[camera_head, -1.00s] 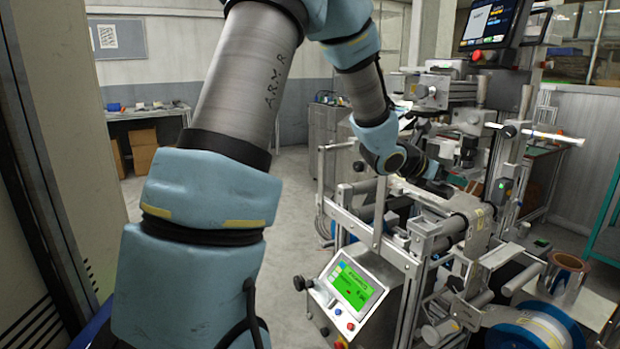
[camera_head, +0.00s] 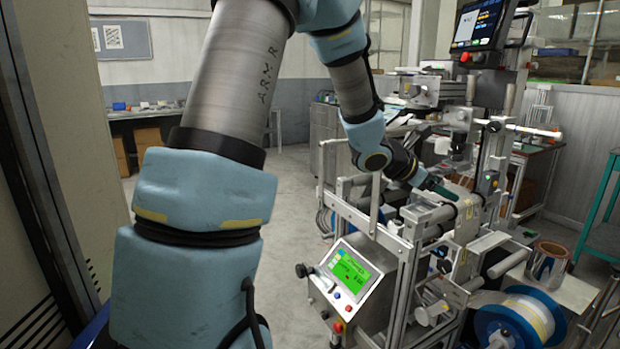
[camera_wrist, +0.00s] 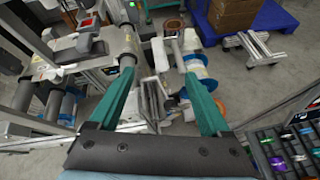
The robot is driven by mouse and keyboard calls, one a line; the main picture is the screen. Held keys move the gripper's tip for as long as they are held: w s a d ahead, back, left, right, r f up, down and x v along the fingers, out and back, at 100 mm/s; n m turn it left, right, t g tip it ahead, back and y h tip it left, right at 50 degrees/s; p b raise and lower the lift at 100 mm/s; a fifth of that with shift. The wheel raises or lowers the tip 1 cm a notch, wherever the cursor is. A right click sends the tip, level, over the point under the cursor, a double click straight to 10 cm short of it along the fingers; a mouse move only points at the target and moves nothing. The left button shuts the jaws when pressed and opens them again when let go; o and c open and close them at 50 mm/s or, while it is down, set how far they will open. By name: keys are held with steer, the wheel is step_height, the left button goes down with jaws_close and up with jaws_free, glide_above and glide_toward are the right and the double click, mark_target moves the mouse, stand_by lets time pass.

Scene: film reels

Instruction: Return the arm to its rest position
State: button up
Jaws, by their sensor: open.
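My arm rises from the lower left of the head view and bends down toward a machine with rollers (camera_head: 435,212). My gripper (camera_head: 443,191) is close to the upper roller of the machine in that view. In the wrist view my gripper (camera_wrist: 165,88) shows two green fingers spread wide apart, with nothing held between them. The machine's rollers and frame lie beyond the fingers there. Whether the fingers touch the machine cannot be told.
A control box with a green screen (camera_head: 352,272) is on the machine's front. A blue-flanged reel (camera_head: 520,318) and a copper-coloured roll (camera_head: 547,262) are at lower right. A monitor (camera_head: 480,24) stands above. A rack of coloured items (camera_wrist: 290,150) shows in the wrist view. Floor left of the machine is clear.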

steer(key=s+a+f+m+g+y, duration=0.1)
steer(key=s+a+f+m+y, duration=0.1)
steer(key=a+m, duration=0.5)
steer(key=s+a+f+m+g+y, duration=0.1)
steer(key=s+a+f+m+y, duration=0.2)
steer(key=a, duration=1.4)
steer(key=s+a+f+m+g+y, duration=0.1)
steer(key=s+a+f+m+y, duration=0.1)
steer(key=s+a+m+y, duration=0.4)
steer(key=s+a+m+p, duration=0.1)
steer(key=s+a+m, duration=0.1)
steer(key=a+m, duration=0.3)
steer(key=shift+s+a+f, duration=0.3)
steer(key=shift+s+a, duration=0.1)
steer(key=shift+a, duration=0.05)
steer(key=shift+c, duration=0.3)
